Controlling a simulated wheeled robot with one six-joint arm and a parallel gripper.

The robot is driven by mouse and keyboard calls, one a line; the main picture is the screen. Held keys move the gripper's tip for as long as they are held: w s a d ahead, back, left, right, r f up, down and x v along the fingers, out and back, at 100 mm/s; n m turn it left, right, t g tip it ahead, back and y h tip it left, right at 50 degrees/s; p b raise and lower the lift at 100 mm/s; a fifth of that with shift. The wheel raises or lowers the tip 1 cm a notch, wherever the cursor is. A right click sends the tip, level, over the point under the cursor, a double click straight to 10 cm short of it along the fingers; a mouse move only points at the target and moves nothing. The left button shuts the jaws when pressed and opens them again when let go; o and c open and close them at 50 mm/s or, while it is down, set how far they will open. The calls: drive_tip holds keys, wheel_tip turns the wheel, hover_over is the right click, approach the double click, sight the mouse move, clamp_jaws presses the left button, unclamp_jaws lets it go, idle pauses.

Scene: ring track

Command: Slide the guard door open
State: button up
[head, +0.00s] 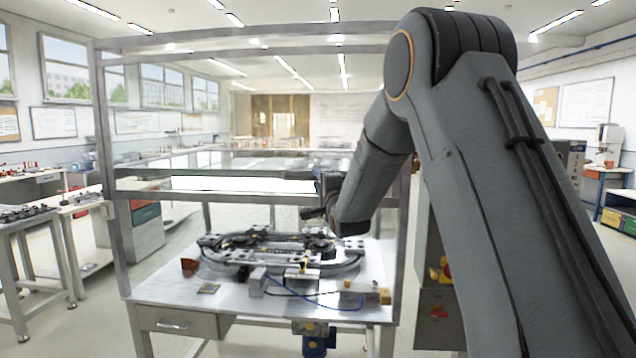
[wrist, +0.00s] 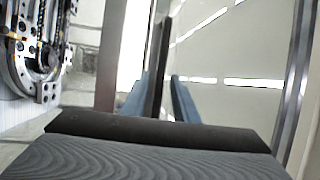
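The guard door (head: 225,168) is a clear panel with metal rails across the frame above the worktable; it mirrors light strips. It also fills the right of the wrist view (wrist: 235,60). My gripper (wrist: 160,102) is at a dark upright bar (wrist: 162,55), which looks like the door's handle or edge. One blue-grey finger shows on each side of the bar. I cannot tell whether they touch it. In the head view my arm's end is at the right part of the door, and the fingers are hard to make out.
A metal frame post (head: 108,170) stands at the left of the cell. The ring track (head: 275,250) lies on the worktable (head: 175,290) below the door; it also shows in the wrist view (wrist: 40,45). Another table (head: 30,220) stands at the far left, with open floor between.

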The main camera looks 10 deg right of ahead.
drive_tip(key=shift+s, duration=0.1)
drive_tip(key=b+v, duration=0.2)
drive_tip(key=v, duration=0.5)
drive_tip(key=shift+s+b, duration=0.25)
drive_tip(key=shift+b, duration=0.15)
drive_tip(key=s+f+n+g+h, duration=0.1)
drive_tip(key=s+f+n+g, duration=0.35)
drive_tip(key=s+f, duration=0.45)
drive_tip(key=s+f+n+g+h, duration=0.1)
drive_tip(key=s+f+n+g, duration=0.4)
drive_tip(key=f, duration=0.7)
drive_tip(key=s+f+n+g, duration=0.3)
drive_tip(key=s+f+g, duration=0.1)
drive_tip(key=s, duration=0.9)
drive_tip(key=s+f+n+g, duration=0.3)
drive_tip(key=s+f+g, duration=0.2)
drive_tip(key=s, duration=0.8)
drive_tip(key=shift+a+f+n, duration=0.2)
drive_tip(key=shift+a+n, duration=0.1)
drive_tip(key=shift+n, duration=0.05)
